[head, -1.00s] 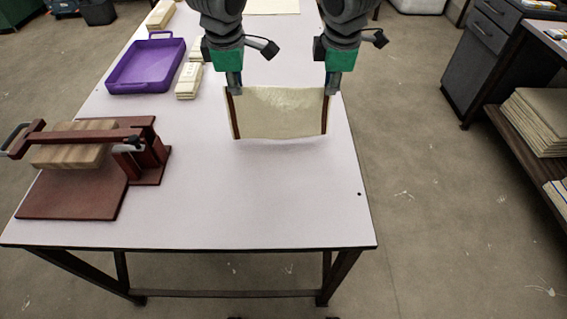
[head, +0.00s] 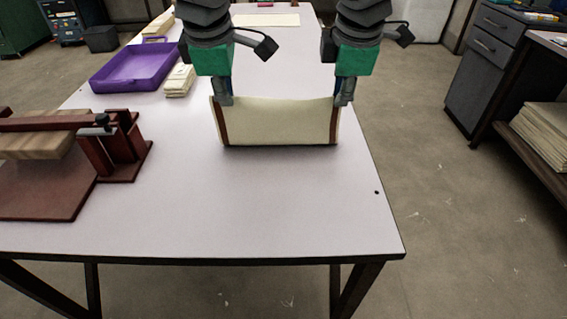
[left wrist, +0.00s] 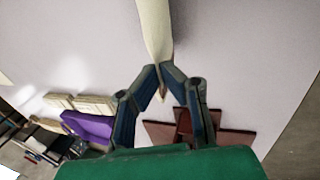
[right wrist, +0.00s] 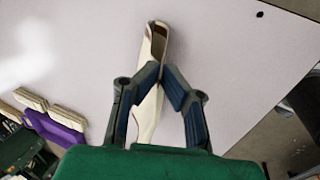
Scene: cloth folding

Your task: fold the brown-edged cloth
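The cream cloth with brown edges (head: 280,122) hangs between my two grippers in the head view, its brown strips at the left and right sides. Its lower edge is at or just above the table; I cannot tell which. My left gripper (head: 224,101) is shut on its upper left corner. The left wrist view shows the cloth (left wrist: 155,30) pinched between the fingertips (left wrist: 161,72). My right gripper (head: 343,100) is shut on the upper right corner. In the right wrist view the cloth (right wrist: 150,95) passes between the fingertips (right wrist: 160,72) and looks curved over.
A dark red press (head: 110,145) with a wooden block (head: 40,145) stands on the left of the table. A purple tray (head: 135,68) and small cream stacks (head: 180,80) lie at the back left. A flat cream sheet (head: 266,20) lies far back. The front of the white table (head: 240,205) is clear.

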